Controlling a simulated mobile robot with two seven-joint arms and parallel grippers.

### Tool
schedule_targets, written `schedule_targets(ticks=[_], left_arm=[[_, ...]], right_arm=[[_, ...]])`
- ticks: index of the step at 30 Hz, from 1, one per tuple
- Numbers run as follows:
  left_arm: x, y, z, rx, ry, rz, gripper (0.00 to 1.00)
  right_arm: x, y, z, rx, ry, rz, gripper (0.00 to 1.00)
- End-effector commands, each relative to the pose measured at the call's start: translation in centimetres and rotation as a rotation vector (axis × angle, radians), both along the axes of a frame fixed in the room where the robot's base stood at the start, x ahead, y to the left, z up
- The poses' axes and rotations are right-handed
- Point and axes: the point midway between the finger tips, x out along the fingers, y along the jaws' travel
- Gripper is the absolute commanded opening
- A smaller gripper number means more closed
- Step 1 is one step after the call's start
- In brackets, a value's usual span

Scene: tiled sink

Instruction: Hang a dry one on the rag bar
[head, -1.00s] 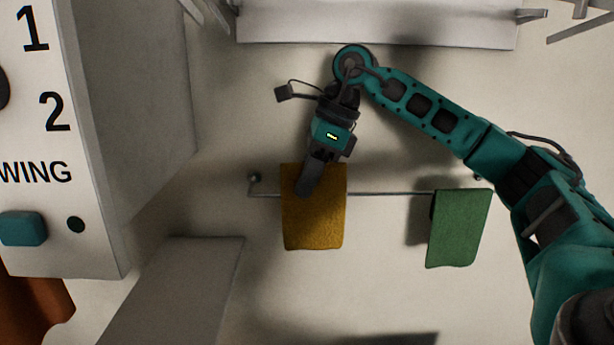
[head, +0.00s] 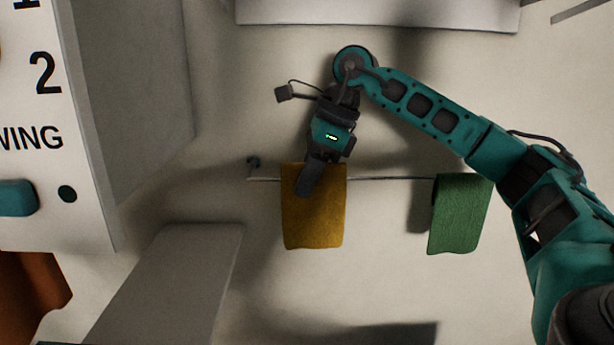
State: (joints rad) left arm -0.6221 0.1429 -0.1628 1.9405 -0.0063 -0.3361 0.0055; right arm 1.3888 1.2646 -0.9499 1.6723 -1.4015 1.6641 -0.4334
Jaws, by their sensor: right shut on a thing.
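A yellow-brown rag (head: 314,226) hangs down from my right gripper (head: 305,190), which is shut on its upper part. The rag's top edge shows slightly above the line of the rag bar (head: 390,179), and the bar's middle-left part is hidden behind it. I cannot tell whether the rag touches the bar or hangs in front of it. A green rag (head: 460,215) is draped over the bar's right part. My left gripper is not in view.
A white panel (head: 50,110) with numbers and a teal knob (head: 17,198) stands at the left. A grey slab (head: 175,285) lies below it. A white shelf (head: 380,12) is at the top. The bar is bare between the two rags.

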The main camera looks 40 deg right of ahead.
Motion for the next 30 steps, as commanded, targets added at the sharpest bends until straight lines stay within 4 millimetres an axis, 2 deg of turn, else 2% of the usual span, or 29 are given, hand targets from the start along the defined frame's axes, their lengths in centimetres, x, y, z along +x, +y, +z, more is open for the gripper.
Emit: schedule_targets(ticks=[15, 28, 29, 30], left_arm=[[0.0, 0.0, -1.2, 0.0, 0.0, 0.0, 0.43], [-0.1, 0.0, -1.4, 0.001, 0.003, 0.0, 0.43], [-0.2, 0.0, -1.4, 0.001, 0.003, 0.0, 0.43], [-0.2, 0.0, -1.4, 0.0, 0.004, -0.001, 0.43]], right_arm=[[0.0, 0.0, -1.7, -0.001, 0.001, 0.0, 0.0], [0.0, 0.0, -1.9, 0.0, 0.0, 0.0, 0.0], [0.0, 0.0, -1.9, 0.0, 0.0, 0.0, 0.24], [0.0, 0.0, -1.9, 0.0, 0.0, 0.0, 0.28]])
